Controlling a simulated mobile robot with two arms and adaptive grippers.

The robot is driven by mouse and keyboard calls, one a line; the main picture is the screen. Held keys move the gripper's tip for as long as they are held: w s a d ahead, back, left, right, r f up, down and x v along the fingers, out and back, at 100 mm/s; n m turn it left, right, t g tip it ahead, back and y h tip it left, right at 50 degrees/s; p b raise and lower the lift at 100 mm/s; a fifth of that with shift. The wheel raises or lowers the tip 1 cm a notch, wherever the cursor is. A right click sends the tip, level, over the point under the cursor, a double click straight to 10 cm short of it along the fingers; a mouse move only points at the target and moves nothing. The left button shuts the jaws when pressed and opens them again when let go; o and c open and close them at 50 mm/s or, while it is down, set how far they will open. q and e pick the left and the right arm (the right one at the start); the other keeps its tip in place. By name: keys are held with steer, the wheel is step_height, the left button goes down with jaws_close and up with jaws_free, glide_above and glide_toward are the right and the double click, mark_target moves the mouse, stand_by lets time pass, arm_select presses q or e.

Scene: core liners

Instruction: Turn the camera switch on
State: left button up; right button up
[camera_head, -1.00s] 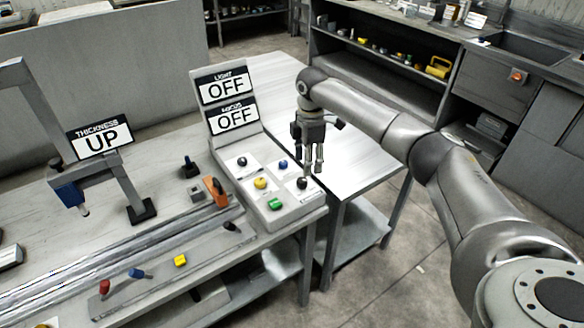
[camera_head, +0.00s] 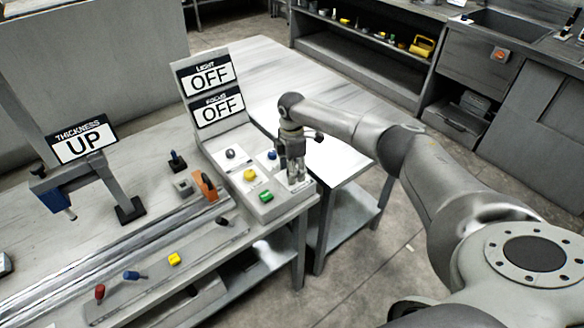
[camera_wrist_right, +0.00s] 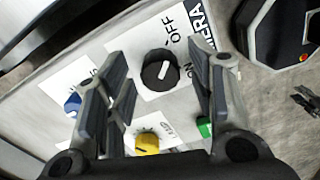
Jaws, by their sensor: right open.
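The camera switch (camera_wrist_right: 158,72) is a round black knob with a white pointer mark, on a white label reading OFF and ON beside part of the word "CAMERA". My right gripper (camera_wrist_right: 157,58) is open, its two fingers on either side of the knob in the right wrist view. I cannot tell whether they touch it. In the head view the right gripper (camera_head: 296,180) is low over the right corner of the sloped control panel (camera_head: 285,208), and its fingers hide the knob. My left gripper is not in view.
The panel also carries a yellow knob (camera_head: 250,174), a green button (camera_head: 266,196), a blue knob (camera_head: 272,155) and a black knob (camera_head: 231,154). Signs above read LIGHT OFF (camera_head: 206,76) and FOCUS OFF (camera_head: 219,108). A THICKNESS UP sign (camera_head: 82,142) stands left.

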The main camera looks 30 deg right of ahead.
steer(key=shift+f, duration=0.1)
steer(key=c, duration=1)
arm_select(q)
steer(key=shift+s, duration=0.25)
